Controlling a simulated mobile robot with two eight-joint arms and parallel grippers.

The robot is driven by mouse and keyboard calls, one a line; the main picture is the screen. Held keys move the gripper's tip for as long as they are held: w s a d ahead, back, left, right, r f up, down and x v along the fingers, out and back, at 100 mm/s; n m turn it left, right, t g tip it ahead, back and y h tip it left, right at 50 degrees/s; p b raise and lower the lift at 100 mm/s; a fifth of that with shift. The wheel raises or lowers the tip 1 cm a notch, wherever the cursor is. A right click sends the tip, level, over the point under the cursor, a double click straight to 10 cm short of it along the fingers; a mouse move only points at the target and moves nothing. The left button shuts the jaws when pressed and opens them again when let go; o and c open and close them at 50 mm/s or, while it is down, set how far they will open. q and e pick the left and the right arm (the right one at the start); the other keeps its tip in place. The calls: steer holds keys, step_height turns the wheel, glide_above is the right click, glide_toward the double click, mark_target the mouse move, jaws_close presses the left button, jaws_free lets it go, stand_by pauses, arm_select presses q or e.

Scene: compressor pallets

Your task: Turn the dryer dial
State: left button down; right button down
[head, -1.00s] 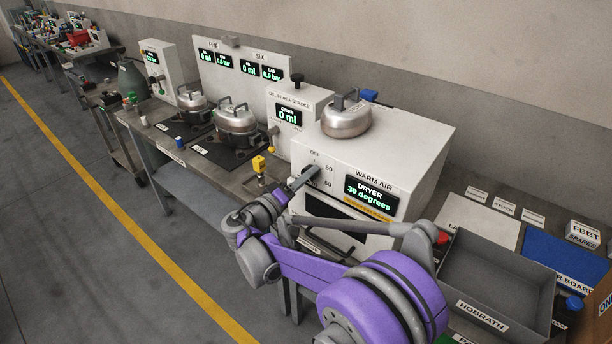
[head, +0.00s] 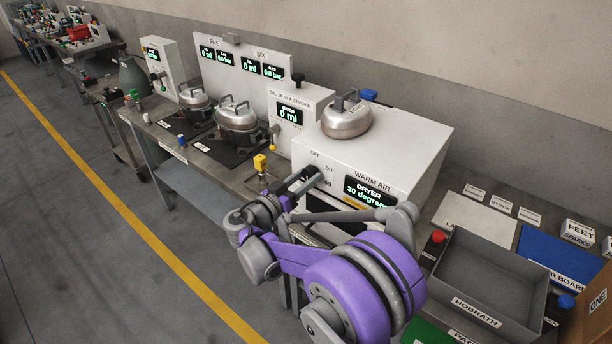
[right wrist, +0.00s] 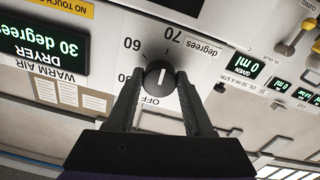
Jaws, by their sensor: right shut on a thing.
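The dryer (head: 400,150) is a white box labelled WARM AIR, its display (head: 369,190) reading 30 degrees. Its dark round dial (right wrist: 159,78) is marked OFF, 50, 60 and 70 degrees and has a white pointer line. The wrist picture is upside down; there the line runs nearly vertical, and I cannot tell which end points. My right gripper (head: 310,174) is at the dryer's front, with its two fingers (right wrist: 160,84) on either side of the dial, shut on it. The fingers hide most of the dial in the head view. My left gripper is not in view.
A yellow-topped fitting (head: 260,162) is on the bench just left of my right gripper. A grey tray (head: 487,265) lies right of my arm. Two more pots stand further left.

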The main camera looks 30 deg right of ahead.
steer(key=shift+m, duration=0.4)
steer(key=shift+c, duration=1.4)
jaws_free()
steer(key=b+v, duration=0.1)
steer(key=v, duration=1)
steer(key=shift+d, duration=0.1)
